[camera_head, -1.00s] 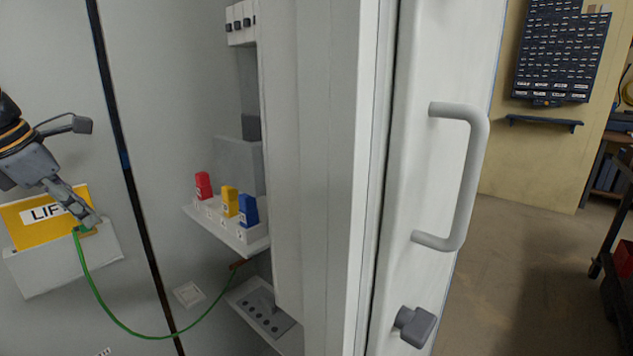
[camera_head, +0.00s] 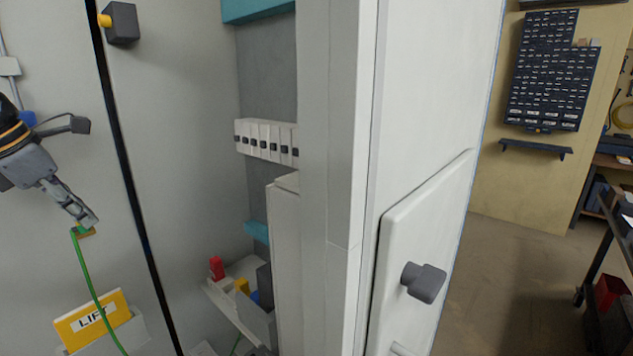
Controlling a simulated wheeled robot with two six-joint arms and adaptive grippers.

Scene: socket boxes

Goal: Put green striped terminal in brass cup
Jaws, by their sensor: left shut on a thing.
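My left gripper (camera_head: 86,222) is at the left, in front of the grey cabinet wall. It is shut on a small brass-coloured end piece (camera_head: 84,232), with the green cable (camera_head: 91,281) hanging from it. I take this to be the terminal; no stripes can be made out at this size. The cable runs down past the yellow LIFT folder and shows again low by the shelf of blocks. The gripper is above the folder and clear of it. I cannot make out a brass cup. My right gripper is not in view.
The yellow LIFT folder (camera_head: 93,321) sits in a grey wall holder (camera_head: 133,335). A shelf (camera_head: 226,297) holds red (camera_head: 217,268), yellow (camera_head: 242,286) and blue blocks, partly hidden. A row of white switches (camera_head: 266,140) is above. The white door (camera_head: 430,110) with its knob (camera_head: 424,281) fills the middle.

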